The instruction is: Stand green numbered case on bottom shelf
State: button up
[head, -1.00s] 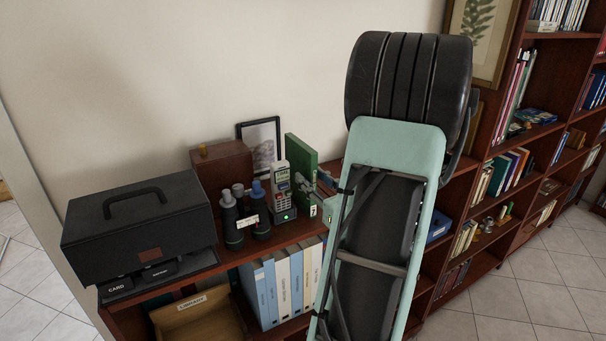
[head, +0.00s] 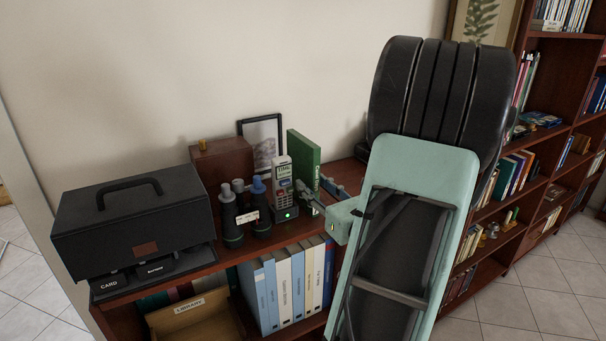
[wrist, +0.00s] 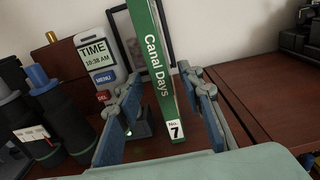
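The green case (head: 303,158), a thin upright box, stands on the cabinet top beside the cordless phone. In the wrist view its spine (wrist: 158,60) reads "Canal Days" with a white "No. 7" label near its foot. My gripper (head: 317,196) is low in front of the case. In the wrist view my open gripper (wrist: 162,85) has one finger on each side of the spine. I cannot tell whether either finger touches it. The lower shelf of the cabinet holds a row of binders (head: 290,282); my arm hides its right part.
The cordless phone (head: 282,186) and binoculars (head: 245,212) stand close left of the case. A picture frame (head: 262,143) and brown box (head: 222,162) are behind. A black case (head: 133,222) sits at left. A wooden "LIBRARY" tray (head: 197,318) is below. The wrist view shows bare wood right of the case.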

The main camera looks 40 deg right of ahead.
aim_at(303, 176)
jog(key=x, duration=0.2)
jog(key=p+x, duration=0.1)
jog(key=x, duration=0.3)
jog(key=shift+w+d+f, duration=0.2)
jog(key=shift+f, duration=0.1)
grip_shut()
